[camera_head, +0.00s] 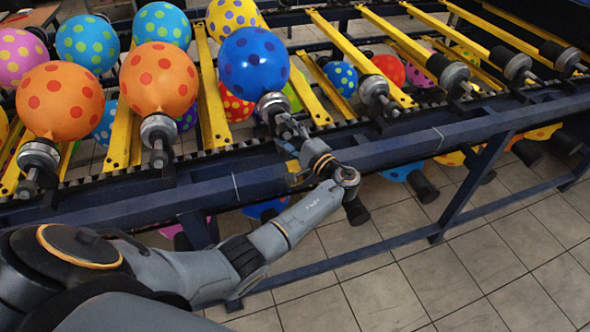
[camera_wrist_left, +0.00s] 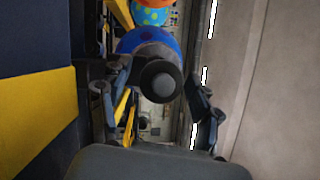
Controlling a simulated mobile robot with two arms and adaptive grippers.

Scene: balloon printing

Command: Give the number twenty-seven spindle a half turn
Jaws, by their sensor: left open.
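A blue balloon with dark dots (camera_head: 254,63) sits on a spindle at the near side of the machine. My left gripper (camera_head: 275,112) is at the near end of that spindle. In the left wrist view the spindle's dark round end (camera_wrist_left: 160,81) lies between the two open fingers of my left gripper (camera_wrist_left: 158,95), with the blue balloon (camera_wrist_left: 150,42) behind it. I see no gap closed between fingers and spindle. No number twenty-seven is readable on any spindle. My right gripper is not in view.
Orange dotted balloons (camera_head: 159,79) (camera_head: 60,101) sit on spindles to the left. Bare spindles (camera_head: 375,90) stand to the right between yellow bars (camera_head: 362,57). A blue frame rail (camera_head: 400,150) runs along the front, with more balloons hanging below. Tiled floor (camera_head: 500,250) is clear.

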